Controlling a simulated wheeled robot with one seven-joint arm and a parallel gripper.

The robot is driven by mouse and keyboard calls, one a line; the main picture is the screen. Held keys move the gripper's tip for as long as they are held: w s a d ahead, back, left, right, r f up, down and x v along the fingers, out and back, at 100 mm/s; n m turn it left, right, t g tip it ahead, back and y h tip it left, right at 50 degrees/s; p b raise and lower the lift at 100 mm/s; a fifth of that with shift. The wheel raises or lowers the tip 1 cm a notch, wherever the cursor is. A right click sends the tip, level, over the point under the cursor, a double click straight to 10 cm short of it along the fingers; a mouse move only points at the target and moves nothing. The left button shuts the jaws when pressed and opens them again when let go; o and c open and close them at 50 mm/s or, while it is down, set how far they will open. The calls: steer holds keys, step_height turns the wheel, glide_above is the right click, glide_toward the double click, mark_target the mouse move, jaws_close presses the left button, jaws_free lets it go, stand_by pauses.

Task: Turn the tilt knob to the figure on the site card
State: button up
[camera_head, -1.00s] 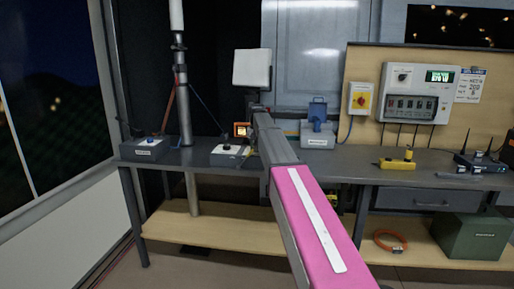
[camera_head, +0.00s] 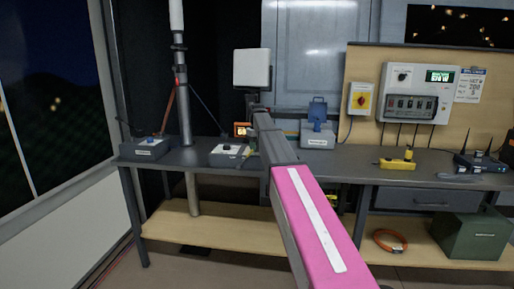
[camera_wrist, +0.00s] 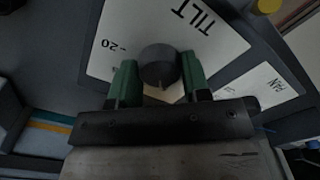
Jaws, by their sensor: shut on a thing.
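In the head view the control box (camera_head: 226,155) stands on the bench, and my arm hides part of the gripper. The site card (camera_head: 470,86) hangs at the right of the wall panel; its figure is too small to read surely.
A small orange-lit display (camera_head: 241,129) stands behind the control box. A blue-grey case (camera_head: 318,134) and a yellow device (camera_head: 398,163) stand on the bench to the right. A "PAN" label (camera_wrist: 265,84) is near the gripper.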

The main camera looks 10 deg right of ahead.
steer(key=shift+n, duration=0.6)
steer(key=o, duration=0.9)
step_height(320, 180, up, 11)
steer(key=shift+f, duration=0.1)
steer(key=shift+s, duration=0.1)
